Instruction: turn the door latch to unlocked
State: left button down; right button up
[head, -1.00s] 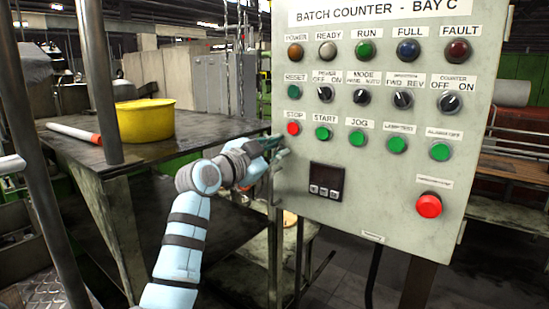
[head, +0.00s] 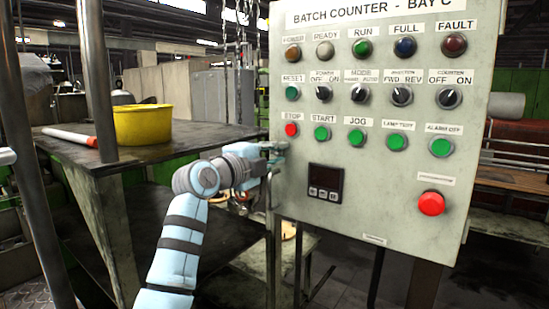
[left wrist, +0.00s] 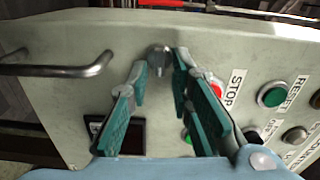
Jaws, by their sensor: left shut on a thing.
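The door latch (left wrist: 158,57) is a small grey metal knob on the pale panel door (left wrist: 220,48), near the top middle of the left wrist view. Its narrow grip points towards the bottom of that picture. My left gripper (left wrist: 161,68) has its two teal fingers on either side of the latch and is shut on it. In the head view my left gripper (head: 277,149) is at the panel's left edge, beside the red STOP button. The latch is hidden there behind the fingers. My right gripper is in neither view.
The panel carries several buttons and selector knobs; the red STOP button (left wrist: 216,90) is close to one finger. A metal bar handle (left wrist: 60,67) sticks out at left in the wrist view. A yellow tub (head: 143,124) stands on the dark table (head: 185,140).

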pick_arm(q)
jog(key=shift+f+m, duration=0.1)
jog(key=shift+m, duration=0.4)
jog(key=c, duration=1.6)
grip_release()
jog(key=shift+d, duration=0.1)
jog(key=shift+o, duration=0.2)
jog(key=v, duration=1.2)
